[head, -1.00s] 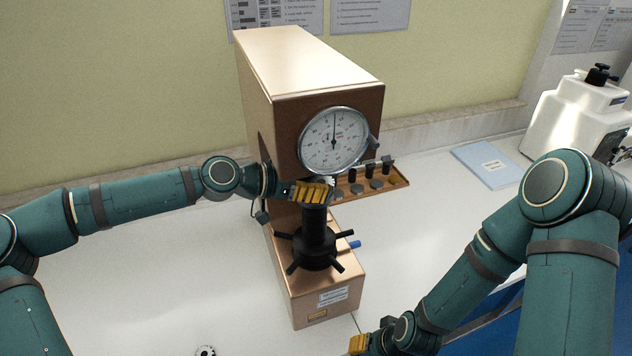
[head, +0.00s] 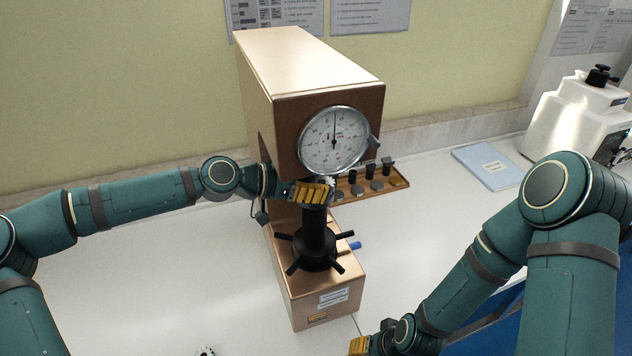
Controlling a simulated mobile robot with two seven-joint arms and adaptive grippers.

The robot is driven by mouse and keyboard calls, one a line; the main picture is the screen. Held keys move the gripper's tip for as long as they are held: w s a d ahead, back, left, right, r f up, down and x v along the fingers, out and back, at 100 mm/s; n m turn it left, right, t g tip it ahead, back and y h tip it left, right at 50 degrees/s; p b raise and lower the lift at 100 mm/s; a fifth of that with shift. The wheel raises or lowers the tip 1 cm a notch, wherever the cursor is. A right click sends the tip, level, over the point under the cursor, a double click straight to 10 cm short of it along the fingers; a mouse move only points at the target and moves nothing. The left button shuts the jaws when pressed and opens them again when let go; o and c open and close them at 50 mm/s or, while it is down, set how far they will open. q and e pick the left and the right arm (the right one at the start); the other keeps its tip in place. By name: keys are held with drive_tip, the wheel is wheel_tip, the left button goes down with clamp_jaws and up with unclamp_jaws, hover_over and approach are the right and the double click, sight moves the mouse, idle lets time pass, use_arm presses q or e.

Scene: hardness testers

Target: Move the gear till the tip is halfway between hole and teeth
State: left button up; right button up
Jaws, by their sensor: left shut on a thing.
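My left gripper (head: 314,193) is at the hardness tester (head: 310,75), between the dial and the top of the black spindle (head: 316,232). Its yellow fingers are shut on a small part, of which only a pale grey edge shows at their right side; I take it to be the gear (head: 331,184). The fingers hide most of it. The tester's tip is hidden too, so I cannot tell where it stands between hole and teeth. My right gripper (head: 358,346) is low at the bottom edge, partly cut off, away from the tester; its opening cannot be made out.
The round dial (head: 334,140) faces me. A wooden tray (head: 372,184) with several small parts sits right of the tester. A small toothed-looking round thing (head: 205,352) is cut off at the bottom edge. A blue booklet (head: 488,166) and a white machine (head: 575,120) are at right. The table's left is clear.

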use_arm(q)
drive_tip(key=shift+f+b, duration=0.2)
drive_tip(key=shift+b, duration=0.1)
idle(0.4)
drive_tip(key=o, duration=1.2)
drive_tip(key=shift+o, duration=0.4)
drive_tip(key=s+a, duration=0.2)
drive_tip(key=a, duration=0.4)
drive_tip(key=shift+s+a+r+p, duration=0.25)
drive_tip(key=shift+s+p, duration=0.1)
drive_tip(key=shift+p, duration=0.1)
